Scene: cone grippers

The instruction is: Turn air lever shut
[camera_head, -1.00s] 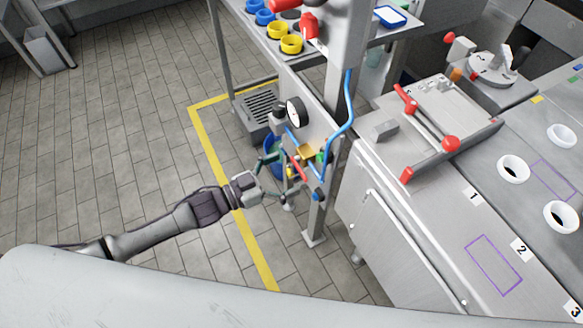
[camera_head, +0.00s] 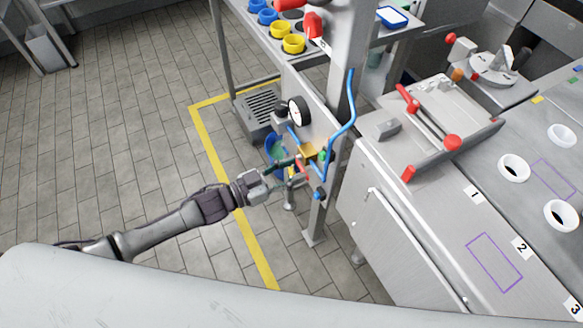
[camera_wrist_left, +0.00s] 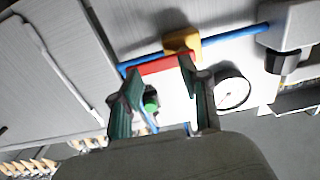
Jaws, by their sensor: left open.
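The air lever is a red bar (camera_wrist_left: 160,66) beside a yellow valve body (camera_wrist_left: 182,42) on a blue air line. In the head view, part of the red lever (camera_head: 303,170) shows below the yellow valve (camera_head: 308,150) on the grey panel. My left gripper (camera_head: 296,168) is at the lever. In the left wrist view, its two green fingers (camera_wrist_left: 157,70) are open, with the tips near the two ends of the red bar. I cannot tell whether they touch it. My right gripper is not in view.
A round white gauge (camera_wrist_left: 232,90) sits right of the fingers in the wrist view. A green part (camera_wrist_left: 151,102) shows between them. A blue hose (camera_head: 350,110) runs beside the steel post (camera_head: 317,220). A workbench (camera_head: 425,220) stands to the right.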

